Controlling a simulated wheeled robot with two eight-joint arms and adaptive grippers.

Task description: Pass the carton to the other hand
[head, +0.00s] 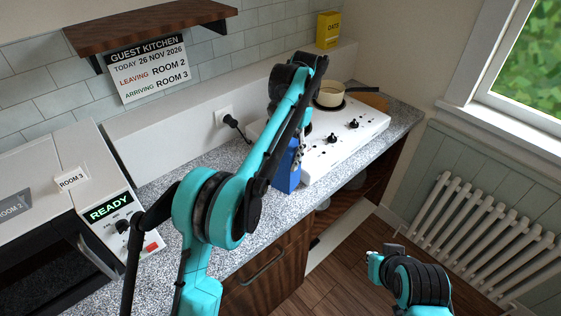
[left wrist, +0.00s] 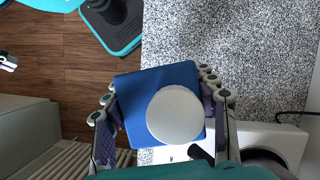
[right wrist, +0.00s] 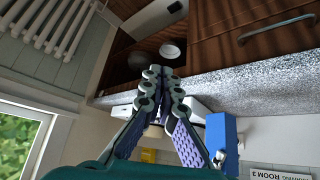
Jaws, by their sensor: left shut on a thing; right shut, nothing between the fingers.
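The blue carton (head: 287,168) hangs upright by the counter's front edge, partly hidden by my left arm in the head view. In the left wrist view the carton (left wrist: 180,72) lies between the fingers of my left gripper (left wrist: 158,85), its round white cap (left wrist: 175,115) facing the camera. My left gripper is shut on it. My right gripper (right wrist: 163,90) is shut and empty, its fingertips together. In the right wrist view the carton (right wrist: 222,135) stands to the right of these fingers, apart from them.
A white hob (head: 345,140) with a pan (head: 331,94) sits on the speckled counter (head: 165,185). A microwave (head: 120,228) reading READY stands at left. A yellow box (head: 328,30) is on the back ledge. A radiator (head: 470,235) lines the right wall. Floor between is open.

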